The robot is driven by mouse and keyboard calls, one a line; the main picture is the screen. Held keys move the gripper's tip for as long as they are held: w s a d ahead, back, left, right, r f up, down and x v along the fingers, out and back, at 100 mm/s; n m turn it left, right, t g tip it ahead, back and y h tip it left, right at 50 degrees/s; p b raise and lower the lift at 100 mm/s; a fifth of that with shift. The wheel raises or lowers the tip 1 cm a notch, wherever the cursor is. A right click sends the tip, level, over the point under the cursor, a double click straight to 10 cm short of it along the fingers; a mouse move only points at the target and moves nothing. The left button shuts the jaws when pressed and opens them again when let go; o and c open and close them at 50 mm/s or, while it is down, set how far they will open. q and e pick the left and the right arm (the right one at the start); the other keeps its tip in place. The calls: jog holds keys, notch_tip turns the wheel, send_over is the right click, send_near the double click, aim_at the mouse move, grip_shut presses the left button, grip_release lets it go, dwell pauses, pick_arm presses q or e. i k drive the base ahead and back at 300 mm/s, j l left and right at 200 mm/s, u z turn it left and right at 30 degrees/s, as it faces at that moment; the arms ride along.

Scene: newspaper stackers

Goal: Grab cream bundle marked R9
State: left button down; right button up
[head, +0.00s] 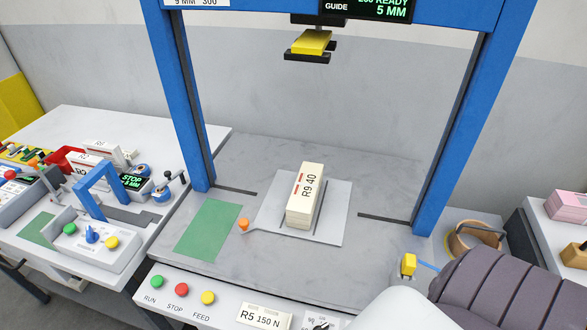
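The cream bundle marked R9 40 (304,196) stands on a light grey square plate (335,210) on the machine's grey bed. It is a tall narrow block with small red marks on its face. Nothing touches it from above, and open space surrounds it. Neither gripper is in view. Part of my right arm fills the lower right corner, in front of the machine's front right part.
A blue frame (183,95) rises on both sides of the bed, with a yellow press block (312,42) hanging above. A green patch (208,229) and orange knob (243,224) lie left of the plate. Front buttons (181,289) line the near edge.

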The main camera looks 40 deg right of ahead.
aim_at(302, 203)
jog(key=z, duration=1.3)
jog(key=j+z, duration=0.15)
jog(key=j, duration=0.2)
